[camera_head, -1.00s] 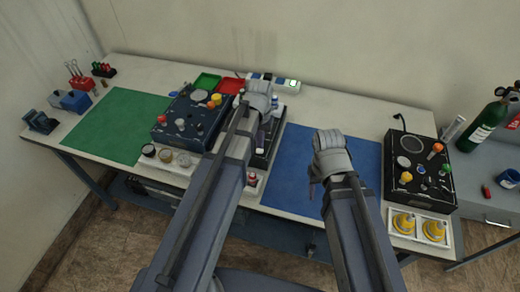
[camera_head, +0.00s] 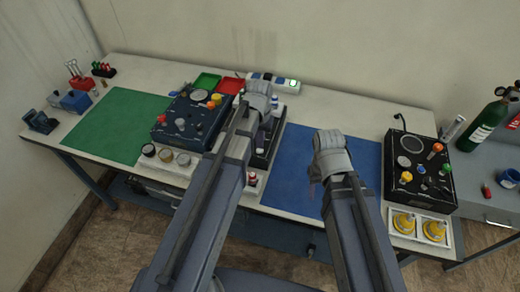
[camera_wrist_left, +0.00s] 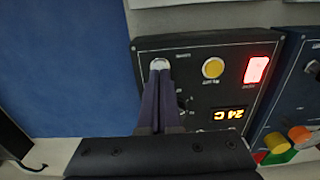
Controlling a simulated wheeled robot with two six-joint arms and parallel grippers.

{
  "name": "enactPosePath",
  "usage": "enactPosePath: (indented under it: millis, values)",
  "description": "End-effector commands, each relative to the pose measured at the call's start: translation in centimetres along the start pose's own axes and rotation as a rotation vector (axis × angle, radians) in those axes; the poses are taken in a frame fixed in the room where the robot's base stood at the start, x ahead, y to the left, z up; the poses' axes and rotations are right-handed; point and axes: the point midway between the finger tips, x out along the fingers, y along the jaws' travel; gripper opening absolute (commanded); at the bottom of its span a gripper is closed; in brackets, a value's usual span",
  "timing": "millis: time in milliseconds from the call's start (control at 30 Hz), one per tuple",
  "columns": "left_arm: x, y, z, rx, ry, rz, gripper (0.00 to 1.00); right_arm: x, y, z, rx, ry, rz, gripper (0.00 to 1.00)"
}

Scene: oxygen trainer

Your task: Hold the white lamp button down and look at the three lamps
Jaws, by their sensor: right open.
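A dark control box (camera_wrist_left: 200,41) fills the middle of the left wrist view; in the head view it (camera_head: 262,158) is mostly hidden by my left arm. My left gripper (camera_wrist_left: 158,78) has its two fingers together, with the tips at the white button (camera_wrist_left: 160,63). The tips overlap the button's near edge; I cannot tell how far it is pressed. Beside it are a yellow round piece (camera_wrist_left: 213,68), a brightly lit red rectangle (camera_wrist_left: 257,70) and a lit orange display (camera_wrist_left: 229,115). I cannot make out three separate lamps. My right gripper (camera_head: 316,178) is open over the blue mat, its fingers barely visible.
A blue mat (camera_head: 290,185) lies right of the box, and a navy panel with knobs (camera_head: 190,118) stands to its left. A black panel (camera_head: 420,170) and yellow-topped pieces (camera_head: 404,222) stand further right. The green mat (camera_head: 115,125) is clear.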

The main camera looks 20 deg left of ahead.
Motion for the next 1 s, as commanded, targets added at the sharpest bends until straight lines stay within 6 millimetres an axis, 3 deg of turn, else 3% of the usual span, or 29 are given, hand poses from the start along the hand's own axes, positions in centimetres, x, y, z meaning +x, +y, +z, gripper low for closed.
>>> enactPosePath:
  millis: [1000]
  values:
    - [1.7, 0.0, 0.0, 0.0, 0.0, 0.0, 0.0, 1.7, -0.2, -0.1, 0.0, 0.0, 0.0, 0.5]
